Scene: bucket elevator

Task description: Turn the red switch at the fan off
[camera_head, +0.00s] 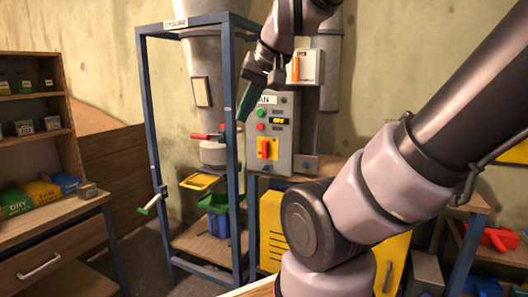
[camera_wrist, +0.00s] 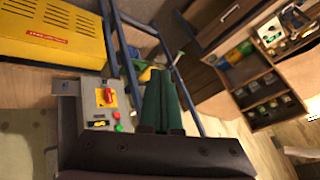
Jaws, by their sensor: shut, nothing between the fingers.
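The grey fan control box (camera_head: 284,143) stands right of the cyclone frame, its label partly hidden by my gripper. The red switch (camera_head: 266,149) sits on a yellow plate low on its front and looks roughly upright. A green button, a red button and a small display with yellow lettering, seemingly OFF, are above it. In the wrist view the red switch (camera_wrist: 108,96) is left of my fingers, turned with the picture. My gripper (camera_head: 241,116) has green fingers, shut and empty, at the box's upper left. It is apart from the switch; the fingers also show in the wrist view (camera_wrist: 163,75).
The blue cyclone frame (camera_head: 232,150) is close to my gripper. A red-handled valve (camera_head: 207,137) is on the cyclone. A white box with an orange lever (camera_head: 295,68) hangs above the fan box. A yellow cabinet (camera_head: 272,230) is below; shelves (camera_head: 35,130) are at left.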

